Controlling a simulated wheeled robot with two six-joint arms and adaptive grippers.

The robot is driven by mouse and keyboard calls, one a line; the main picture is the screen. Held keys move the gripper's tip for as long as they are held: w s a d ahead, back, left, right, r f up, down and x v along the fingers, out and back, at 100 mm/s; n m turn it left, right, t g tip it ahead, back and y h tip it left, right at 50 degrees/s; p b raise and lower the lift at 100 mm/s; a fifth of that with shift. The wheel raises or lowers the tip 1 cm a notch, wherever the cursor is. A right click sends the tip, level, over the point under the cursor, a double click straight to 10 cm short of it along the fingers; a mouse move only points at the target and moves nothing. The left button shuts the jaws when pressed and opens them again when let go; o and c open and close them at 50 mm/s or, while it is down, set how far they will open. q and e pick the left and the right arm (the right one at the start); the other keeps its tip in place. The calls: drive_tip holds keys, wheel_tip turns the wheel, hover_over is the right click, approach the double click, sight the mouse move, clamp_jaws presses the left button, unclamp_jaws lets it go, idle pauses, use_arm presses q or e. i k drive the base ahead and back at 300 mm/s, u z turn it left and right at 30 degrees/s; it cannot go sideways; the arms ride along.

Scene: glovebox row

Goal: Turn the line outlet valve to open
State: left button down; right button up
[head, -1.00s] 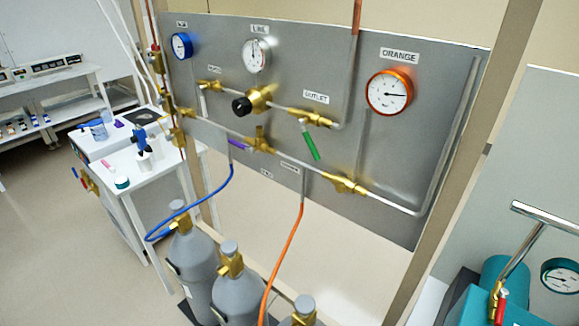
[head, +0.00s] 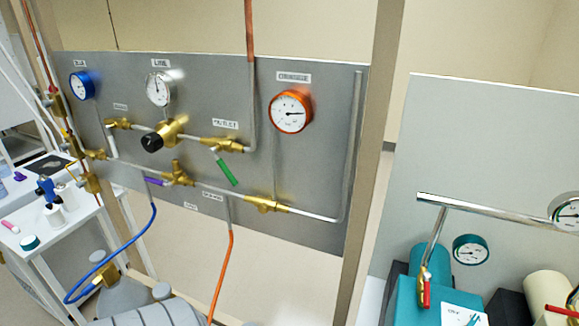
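The line outlet valve (head: 222,144) is a brass body on the grey panel, under a label reading OUTLET (head: 225,124). Its green handle (head: 228,172) hangs down and slightly right, crosswise to the short pipe the valve sits on. Nothing touches the handle. Neither of my grippers can be made out in the head view.
The panel (head: 320,180) also carries a black regulator knob (head: 152,142), a purple-handled valve (head: 154,181), and blue (head: 82,85), white (head: 160,88) and orange (head: 290,111) gauges. An orange hose (head: 222,275) hangs below. A post (head: 372,170) borders the panel's right. Teal equipment (head: 430,295) stands lower right.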

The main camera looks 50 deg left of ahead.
sight(212, 151)
drive_tip(key=z, duration=0.8)
drive_tip(key=k, duration=0.8)
drive_tip(key=u, duration=1.6)
drive_tip(key=i, duration=0.5)
drive_tip(key=u, duration=0.1)
